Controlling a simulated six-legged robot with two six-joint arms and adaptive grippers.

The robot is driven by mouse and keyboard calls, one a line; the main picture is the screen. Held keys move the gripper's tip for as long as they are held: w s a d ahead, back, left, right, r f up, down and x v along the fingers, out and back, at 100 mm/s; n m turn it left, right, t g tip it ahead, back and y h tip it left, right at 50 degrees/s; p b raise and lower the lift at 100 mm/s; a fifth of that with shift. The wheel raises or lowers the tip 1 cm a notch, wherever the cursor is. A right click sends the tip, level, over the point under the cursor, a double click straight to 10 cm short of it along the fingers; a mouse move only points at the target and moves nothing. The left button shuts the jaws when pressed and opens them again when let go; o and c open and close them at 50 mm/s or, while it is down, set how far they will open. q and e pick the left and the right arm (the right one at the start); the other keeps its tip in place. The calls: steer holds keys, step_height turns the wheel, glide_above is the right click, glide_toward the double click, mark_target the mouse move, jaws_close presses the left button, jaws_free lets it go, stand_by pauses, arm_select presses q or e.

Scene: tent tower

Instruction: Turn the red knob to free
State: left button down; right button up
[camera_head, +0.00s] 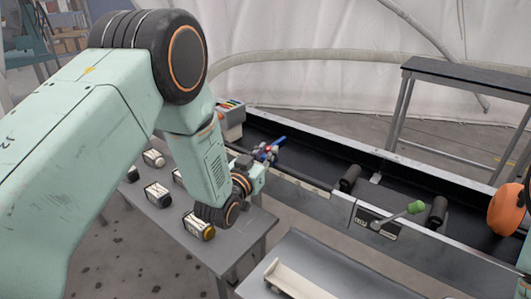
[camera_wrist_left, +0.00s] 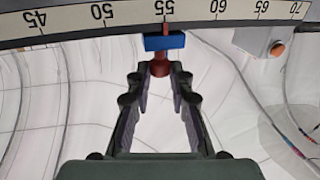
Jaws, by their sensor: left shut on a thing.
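The red knob (camera_wrist_left: 160,68) shows in the left wrist view at the fingertips, under a small blue block (camera_wrist_left: 164,41) with a red pointer at about 55 on a curved number scale (camera_wrist_left: 95,15). My left gripper (camera_wrist_left: 161,80) is shut on the red knob, with its fingers on either side. The contact is too small to make out there. My right gripper is not in view.
A lever with a green handle (camera_head: 416,207) stands on the rail at the right. Black rollers (camera_head: 349,178) lie in the dark trough. Several small jars (camera_head: 199,226) are on the grey table (camera_head: 240,240) under my arm. A dark bench (camera_head: 470,75) stands at the back right.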

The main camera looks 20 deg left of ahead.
arm_select(q)
steer(key=c, duration=1.2)
jaws_free()
steer(key=shift+r, duration=0.1)
steer(key=s, duration=0.4)
steer(key=s+a, duration=0.1)
steer(key=s, duration=0.7)
steer(key=shift+a, duration=0.3)
steer(key=shift+w, duration=0.1)
